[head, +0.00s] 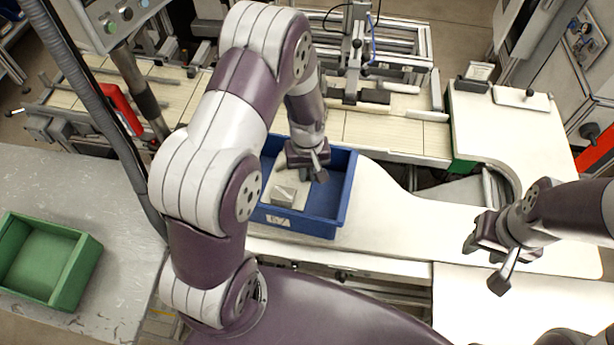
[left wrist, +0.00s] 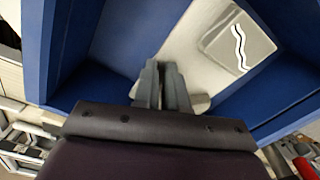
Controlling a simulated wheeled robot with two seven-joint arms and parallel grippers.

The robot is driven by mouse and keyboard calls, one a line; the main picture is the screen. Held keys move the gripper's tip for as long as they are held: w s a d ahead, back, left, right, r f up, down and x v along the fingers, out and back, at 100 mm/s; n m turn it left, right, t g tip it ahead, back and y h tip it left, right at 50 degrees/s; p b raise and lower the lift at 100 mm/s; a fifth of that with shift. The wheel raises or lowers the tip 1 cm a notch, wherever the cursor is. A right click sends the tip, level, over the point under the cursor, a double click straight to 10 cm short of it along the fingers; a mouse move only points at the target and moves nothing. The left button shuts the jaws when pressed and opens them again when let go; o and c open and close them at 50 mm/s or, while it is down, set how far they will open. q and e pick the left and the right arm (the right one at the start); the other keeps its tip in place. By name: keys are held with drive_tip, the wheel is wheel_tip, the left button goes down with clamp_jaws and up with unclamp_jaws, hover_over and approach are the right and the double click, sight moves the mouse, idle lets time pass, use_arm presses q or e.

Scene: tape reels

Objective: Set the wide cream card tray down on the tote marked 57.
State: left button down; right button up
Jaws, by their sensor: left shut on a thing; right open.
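A blue tote (head: 335,205) stands on the white conveyor top, with a white label on its front wall whose marking is too small to read surely. A cream card tray (head: 264,199) is inside the tote, partly hidden by my left arm. It carries a grey square piece. My right gripper (head: 492,268) is open and empty, right of the tote.
A green bin (head: 50,260) stands on the grey table at the left. The white curved conveyor top (head: 385,215) is clear right of the tote. Metal fixtures (head: 375,70) stand behind the tote.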

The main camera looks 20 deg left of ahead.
sight(306, 184)
use_arm(q)
drive_tip(key=f, duration=0.1)
drive_tip(key=s+f+p, duration=0.1)
drive_tip(key=f, duration=0.1)
drive_tip(key=shift+s+f, duration=0.1)
drive_tip(key=shift+f, duration=0.5)
drive_tip(key=c, duration=1.1)
unclamp_jaws()
drive_tip(key=shift+w+f, duration=0.1)
drive_tip(key=shift+w, duration=0.25)
use_arm(e)
drive_tip(key=shift+s+r, duration=0.45)
drive_tip(key=shift+r, duration=0.3)
use_arm(q)
drive_tip(key=shift+s, duration=0.15)
wheel_tip(306, 184, up, 12)
drive_tip(key=b, duration=0.3)
drive_tip(key=s+r+m, duration=0.2)
drive_tip(key=s+m, duration=0.1)
drive_tip(key=s, duration=0.2)
drive_tip(key=s+d+r+m+t, duration=0.1)
drive_tip(key=s+r+m, duration=0.1)
drive_tip(key=s, duration=0.3)
drive_tip(key=shift+s+d+r+m+t, duration=0.3)
drive_tip(key=shift+s+r+m, duration=0.1)
drive_tip(key=shift+m, duration=0.3)
use_arm(e)
wheel_tip(306, 184, down, 4)
drive_tip(key=shift+r, duration=0.25)
